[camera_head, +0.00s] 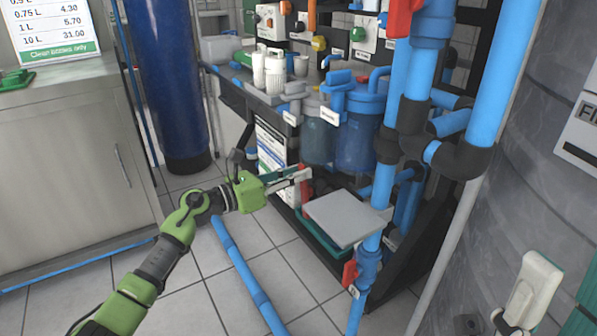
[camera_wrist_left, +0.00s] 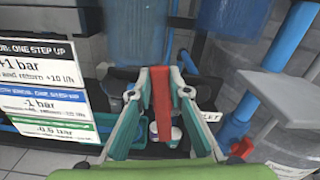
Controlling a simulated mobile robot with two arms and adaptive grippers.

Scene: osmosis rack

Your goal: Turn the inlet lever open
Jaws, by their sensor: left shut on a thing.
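The red lever (camera_wrist_left: 161,104) stands upright between the fingers of my left gripper (camera_wrist_left: 161,78) in the left wrist view. The fingers are closed on it from both sides. A partly covered white label ending in "LET" (camera_wrist_left: 210,117) sits just right of it. In the head view my left gripper (camera_head: 300,176) reaches the low front of the rack, and part of the red lever (camera_head: 304,194) shows at its fingertips. The valve body under the lever is mostly hidden by the gripper. My right gripper does not show.
Blue filter housings (camera_head: 357,137) hang above the gripper. A grey flat panel (camera_head: 345,217) lies right of it. A blue vertical pipe with another red lever (camera_head: 350,272) stands at the right. A blue pipe (camera_head: 240,268) runs along the floor. Tiled floor is free at the front left.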

